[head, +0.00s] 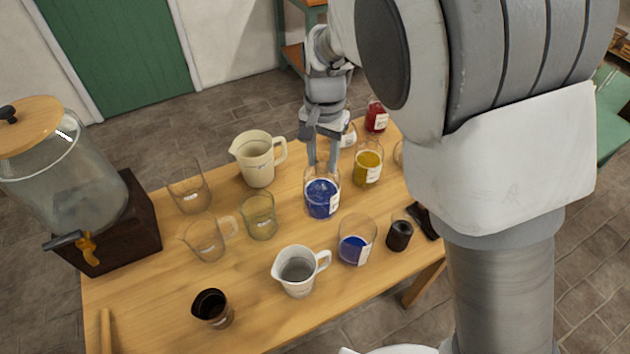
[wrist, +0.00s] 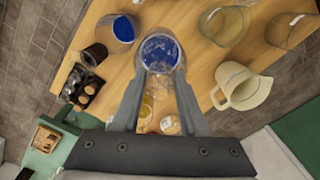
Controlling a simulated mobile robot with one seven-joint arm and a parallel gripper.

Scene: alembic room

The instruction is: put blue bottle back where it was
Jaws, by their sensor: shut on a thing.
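The blue bottle (head: 321,199) is clear glass with blue contents and a white label. It is upright at the middle of the wooden table. My gripper (head: 322,162) points down and is shut on its upper part. In the wrist view the blue bottle (wrist: 160,52) sits between the fingertips of my gripper (wrist: 157,78). Whether its base touches the table or hangs just above it, I cannot tell. A separate beaker with blue liquid (head: 355,247) stands nearer the front; it also shows in the wrist view (wrist: 123,29).
A yellow bottle (head: 368,166) stands close on the right, and a red bottle (head: 376,117) behind it. A cream jug (head: 257,160) and a greenish beaker (head: 259,220) stand left. A white jug (head: 298,272) and a dark jar (head: 399,236) are in front.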

